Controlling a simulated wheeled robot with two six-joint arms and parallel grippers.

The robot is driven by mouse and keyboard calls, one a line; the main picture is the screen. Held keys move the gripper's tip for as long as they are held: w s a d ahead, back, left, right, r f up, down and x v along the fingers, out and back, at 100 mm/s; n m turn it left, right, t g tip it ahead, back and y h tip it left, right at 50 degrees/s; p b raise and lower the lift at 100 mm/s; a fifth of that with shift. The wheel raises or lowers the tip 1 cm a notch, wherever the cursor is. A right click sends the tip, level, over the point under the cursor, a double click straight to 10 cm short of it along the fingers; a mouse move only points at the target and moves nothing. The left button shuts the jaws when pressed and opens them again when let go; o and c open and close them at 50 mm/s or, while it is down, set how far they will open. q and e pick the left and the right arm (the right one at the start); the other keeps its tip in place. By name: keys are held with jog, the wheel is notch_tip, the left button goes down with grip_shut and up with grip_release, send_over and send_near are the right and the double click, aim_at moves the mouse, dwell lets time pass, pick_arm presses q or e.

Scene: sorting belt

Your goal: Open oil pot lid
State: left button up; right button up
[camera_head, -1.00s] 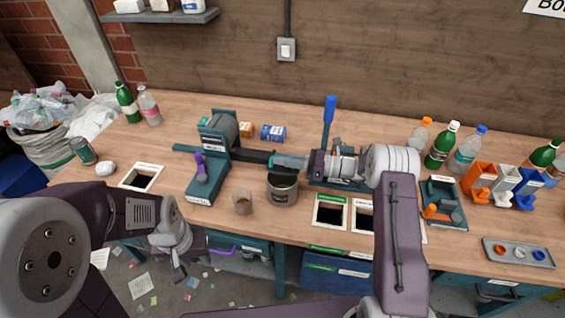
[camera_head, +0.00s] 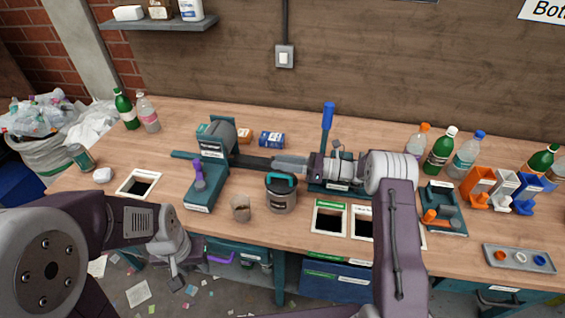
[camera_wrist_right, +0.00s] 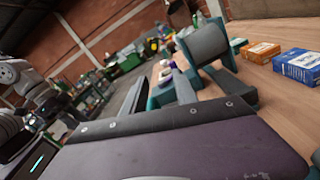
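The oil pot (camera_head: 282,198) is a dark grey round pot with a pale label, upright on the wooden bench. A teal handle (camera_head: 281,181) arches over its dark top, and the lid appears to sit on the pot. My right gripper (camera_head: 288,164) points left just above and behind the pot. Its grey fingers look apart from the handle and bare, and their gap is not clear. My left gripper (camera_head: 178,279) hangs low in front of the bench edge, away from the pot, too small to tell its opening. The right wrist view does not clearly show the pot.
A teal machine (camera_head: 210,165) stands left of the pot, with a small cup (camera_head: 241,209) in front. A teal stand with a blue lever (camera_head: 327,116) is behind my right gripper. Bench openings (camera_head: 329,219) lie to the pot's right. Bottles (camera_head: 440,151) stand further right.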

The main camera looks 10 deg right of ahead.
jog(key=b+v, duration=0.1)
jog(key=v, duration=0.8)
jog(key=shift+b, duration=0.35)
